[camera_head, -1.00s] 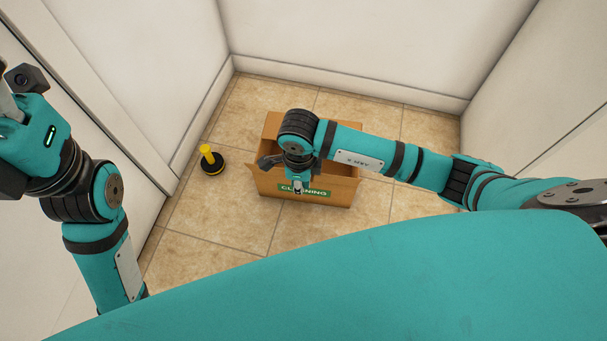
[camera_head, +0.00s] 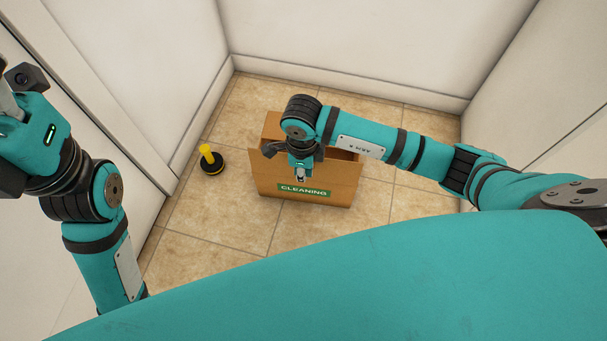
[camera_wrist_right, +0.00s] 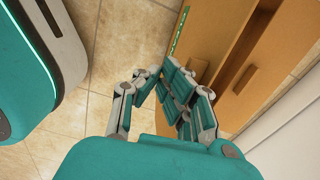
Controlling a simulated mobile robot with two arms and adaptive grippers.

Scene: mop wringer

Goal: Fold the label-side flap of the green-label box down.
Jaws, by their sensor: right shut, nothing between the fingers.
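The green-label box (camera_head: 330,196) is an open brown carton on the floor. Its green CLEANING label (camera_head: 305,190) faces me and also shows at a slant in the right wrist view (camera_wrist_right: 180,30). The label-side flap (camera_head: 262,172) seems to stand up above the label, in front of the opening; my right arm partly hides it. My right gripper (camera_head: 300,179) points down at this flap, just above the label, shut and empty. Its fingers show beside the box in the right wrist view (camera_wrist_right: 165,78); contact is unclear. My left gripper (camera_head: 10,110) is cut off at the left edge, its fingers unclear.
A black and yellow object (camera_head: 210,160) stands on the tiled floor (camera_head: 205,215) left of the box. White walls (camera_head: 360,45) close in the back and both sides. Floor is free in front of the box and to its right.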

